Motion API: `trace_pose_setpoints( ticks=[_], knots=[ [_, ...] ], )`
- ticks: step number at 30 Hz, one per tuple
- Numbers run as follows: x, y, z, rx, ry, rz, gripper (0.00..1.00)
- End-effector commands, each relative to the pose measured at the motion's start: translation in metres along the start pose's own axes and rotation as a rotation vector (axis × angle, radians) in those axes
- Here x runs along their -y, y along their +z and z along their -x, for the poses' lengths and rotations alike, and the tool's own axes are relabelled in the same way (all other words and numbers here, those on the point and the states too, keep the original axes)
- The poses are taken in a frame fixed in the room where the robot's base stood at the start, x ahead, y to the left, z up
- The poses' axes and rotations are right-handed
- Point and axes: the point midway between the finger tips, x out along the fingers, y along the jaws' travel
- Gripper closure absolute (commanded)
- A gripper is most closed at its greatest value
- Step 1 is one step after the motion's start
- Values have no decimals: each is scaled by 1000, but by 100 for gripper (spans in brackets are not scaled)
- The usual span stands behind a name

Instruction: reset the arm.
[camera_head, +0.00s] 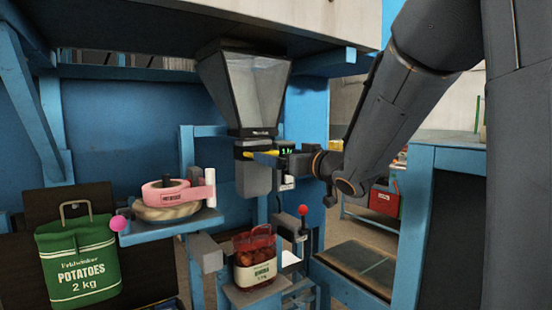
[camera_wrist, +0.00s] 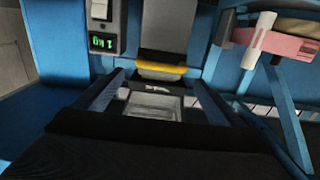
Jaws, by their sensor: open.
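My gripper (camera_head: 268,158) is at the end of my dark grey arm, in front of the spout below the grey metal hopper (camera_head: 246,90). In the wrist view my gripper (camera_wrist: 157,88) shows two fingers spread apart with nothing held between them. A yellow bar (camera_wrist: 161,69) lies just past the fingertips; I cannot tell whether they touch it. The yellow piece also shows in the head view beside the spout (camera_head: 254,180).
A red sack (camera_head: 255,262) stands on a blue stand below the spout. A green potato sack (camera_head: 78,258) hangs at the left. Pink tape rolls (camera_head: 176,195) lie on a blue shelf. A red-knobbed lever (camera_head: 303,211) stands right of the sack. A blue cabinet (camera_head: 455,160) is near my arm.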

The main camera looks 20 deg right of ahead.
Motion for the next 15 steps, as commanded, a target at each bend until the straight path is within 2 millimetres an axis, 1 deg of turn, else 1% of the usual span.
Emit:
trace_pose_setpoints(
  ticks=[14, 15],
  knots=[
    [0, 0, 1, 0, 0, 0, 9],
    [-1, 8, 0, 20, 16, -2, 9]
  ],
)
